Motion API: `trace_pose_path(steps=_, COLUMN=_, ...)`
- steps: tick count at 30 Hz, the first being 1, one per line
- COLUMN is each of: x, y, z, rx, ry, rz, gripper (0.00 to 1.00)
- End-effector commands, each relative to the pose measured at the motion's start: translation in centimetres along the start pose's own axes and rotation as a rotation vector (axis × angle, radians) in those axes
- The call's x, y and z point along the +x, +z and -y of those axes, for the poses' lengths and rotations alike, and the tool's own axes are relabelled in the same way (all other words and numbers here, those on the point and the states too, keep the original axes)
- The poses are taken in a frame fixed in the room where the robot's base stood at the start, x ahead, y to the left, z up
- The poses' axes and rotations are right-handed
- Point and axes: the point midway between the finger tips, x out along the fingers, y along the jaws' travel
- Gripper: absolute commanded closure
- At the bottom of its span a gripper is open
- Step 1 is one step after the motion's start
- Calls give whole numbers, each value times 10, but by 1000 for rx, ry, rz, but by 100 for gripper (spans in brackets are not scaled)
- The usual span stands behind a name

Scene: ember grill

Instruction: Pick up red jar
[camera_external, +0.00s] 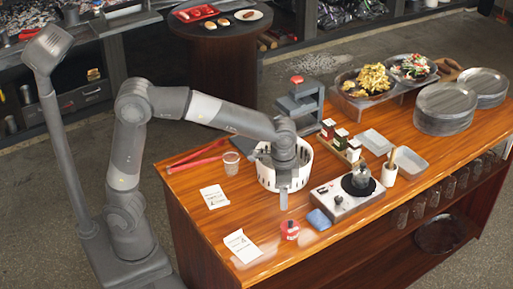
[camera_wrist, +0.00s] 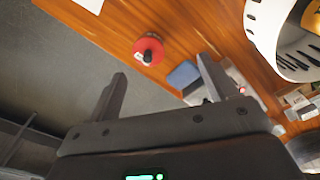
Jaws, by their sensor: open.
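The red jar (camera_external: 290,229) is small and round, and stands upright near the front edge of the wooden counter (camera_external: 225,217). In the wrist view the red jar (camera_wrist: 148,49) shows a dark knob on top and lies beyond the fingertips, between their two lines. My gripper (camera_external: 284,195) hangs in front of the white slotted basket, above and a little behind the jar, apart from it. In the wrist view my gripper (camera_wrist: 163,70) has its two fingers wide apart with nothing between them.
A white slotted basket (camera_external: 268,178) stands right behind my gripper. A blue cloth (camera_external: 319,219) and a burner box (camera_external: 345,197) lie right of the jar. Paper cards (camera_external: 242,246) lie to the left. The counter edge is close to the jar.

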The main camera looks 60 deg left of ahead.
Motion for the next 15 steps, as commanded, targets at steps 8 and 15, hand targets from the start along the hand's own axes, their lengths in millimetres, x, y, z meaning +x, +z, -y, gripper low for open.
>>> trace_pose_path(steps=8, x=20, y=-23, z=-31, rx=61, ry=-15, rz=42, gripper=22)
trace_pose_path(steps=15, x=54, y=-22, z=-32, rx=64, ry=-17, rz=47, gripper=22)
